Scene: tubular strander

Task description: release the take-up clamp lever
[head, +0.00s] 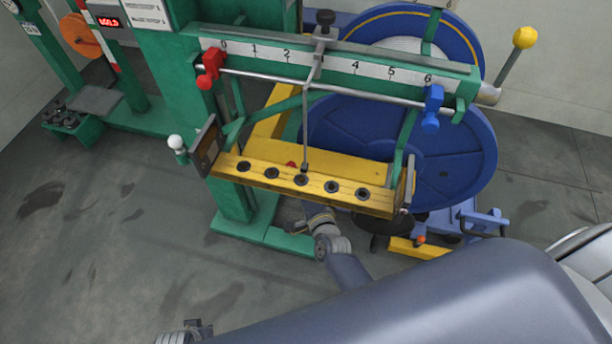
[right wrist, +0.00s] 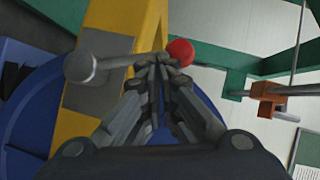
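In the right wrist view a lever with a red knob (right wrist: 181,52) and a short grey rod (right wrist: 122,61) reaches across from a round pivot on a yellow upright (right wrist: 105,50). This looks like the clamp lever. My right gripper (right wrist: 162,68) looks shut, its fingertips close together at the rod beside the knob; I cannot tell whether they touch it. In the head view a small red spot (head: 291,164) behind the yellow shelf may be this knob. My right wrist (head: 322,228) goes under the shelf, which hides that gripper. Part of what seems my left gripper (head: 190,332) shows at the bottom edge.
The yellow shelf (head: 262,177) with several holes and the green scale beam (head: 350,70) stand above my right wrist. A blue reel (head: 455,150) is behind. A lever with a yellow knob (head: 524,38) stands at right. Floor at left is clear.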

